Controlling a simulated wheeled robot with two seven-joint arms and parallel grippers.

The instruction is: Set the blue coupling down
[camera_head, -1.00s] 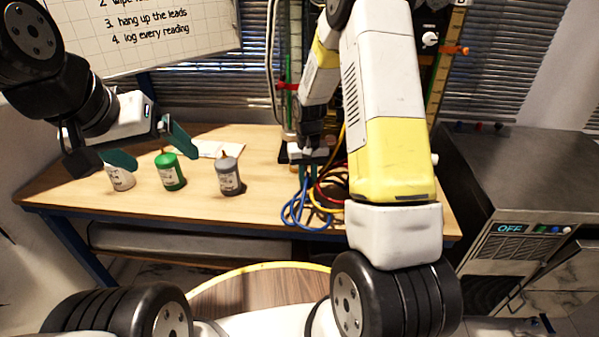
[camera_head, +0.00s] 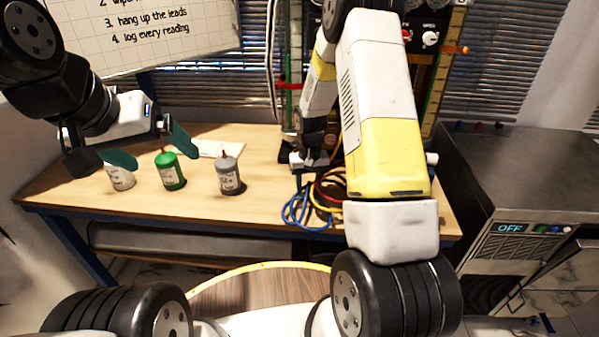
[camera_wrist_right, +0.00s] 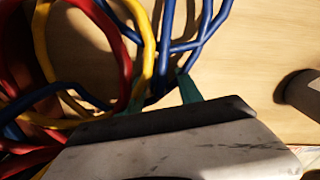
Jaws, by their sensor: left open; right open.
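The blue hose (camera_head: 299,212) lies in loops on the table below my right gripper. It also shows in the right wrist view (camera_wrist_right: 207,28), running between the gripper's teal fingertips. I cannot make out the blue coupling itself; it is hidden or too small to tell. My left gripper (camera_head: 150,150) is open and empty, above the white bottle (camera_head: 121,178) and the green bottle (camera_head: 169,171) at the left of the table.
Red (camera_wrist_right: 118,40) and yellow hoses (camera_wrist_right: 146,30) tangle with the blue one. A grey bottle (camera_head: 228,177) stands left of them. A dark unit (camera_head: 525,180) reading OFF stands at the right. The tabletop's front middle (camera_head: 190,215) is clear.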

